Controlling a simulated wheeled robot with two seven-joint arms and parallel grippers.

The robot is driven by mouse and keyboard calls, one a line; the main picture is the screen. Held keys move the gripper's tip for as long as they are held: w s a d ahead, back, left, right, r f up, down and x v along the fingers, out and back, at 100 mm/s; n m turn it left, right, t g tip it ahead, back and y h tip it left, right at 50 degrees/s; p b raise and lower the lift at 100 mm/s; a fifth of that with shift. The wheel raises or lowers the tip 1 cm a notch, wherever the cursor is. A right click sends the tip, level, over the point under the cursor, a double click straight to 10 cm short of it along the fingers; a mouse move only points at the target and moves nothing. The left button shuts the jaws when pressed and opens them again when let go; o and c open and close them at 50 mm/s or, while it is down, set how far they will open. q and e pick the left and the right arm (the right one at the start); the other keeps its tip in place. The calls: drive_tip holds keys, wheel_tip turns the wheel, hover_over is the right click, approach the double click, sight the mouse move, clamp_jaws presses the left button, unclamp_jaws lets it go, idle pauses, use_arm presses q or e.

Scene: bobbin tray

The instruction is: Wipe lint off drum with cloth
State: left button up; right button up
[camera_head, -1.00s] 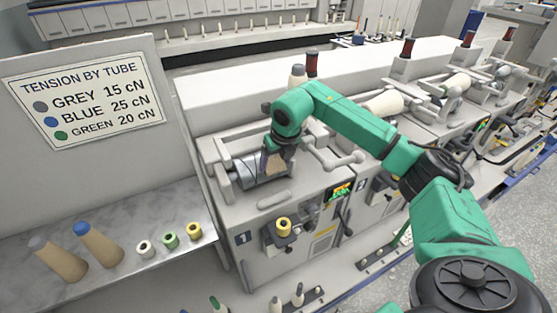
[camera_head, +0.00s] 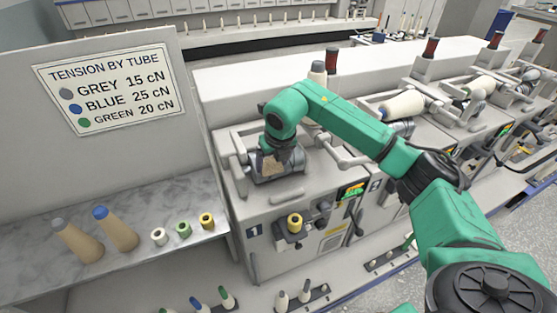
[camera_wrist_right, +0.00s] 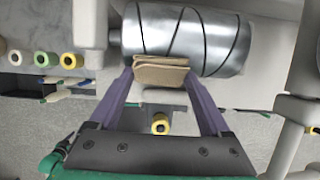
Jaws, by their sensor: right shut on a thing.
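The drum (camera_head: 290,163) is a shiny metal cylinder with dark spiral grooves, lying in the nearest winding unit. It fills the top of the right wrist view (camera_wrist_right: 215,45). My right gripper (camera_head: 270,155) is over the drum's left part, pointing down. It is shut on a folded tan cloth (camera_wrist_right: 160,75), which also shows in the head view (camera_head: 271,166). The cloth overlaps the drum's near edge and appears to lie against it; exact contact is hard to tell. I cannot make out lint. My left gripper is out of view.
Machine brackets (camera_head: 235,158) flank the drum, and a lever arm (camera_head: 345,155) is close on its right. A yellow bobbin (camera_head: 295,222) sits on the machine front. A shelf (camera_head: 185,250) at left holds cones and small bobbins below a tension sign (camera_head: 105,85).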

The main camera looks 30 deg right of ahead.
sight(292, 162)
drive_tip(key=shift+a, duration=0.3)
drive_tip(key=shift+d, duration=0.6)
drive_tip(key=shift+s+d+b, duration=0.2)
drive_tip(key=shift+d+b, duration=0.75)
drive_tip(key=shift+d, duration=2.05)
drive_tip(key=s+r, duration=0.4)
drive_tip(key=s, duration=0.1)
drive_tip(key=shift+s+a+r+p, duration=0.2)
drive_tip(key=shift+r+p, duration=0.1)
drive_tip(key=shift+p, duration=0.15)
drive_tip(key=shift+f, duration=0.1)
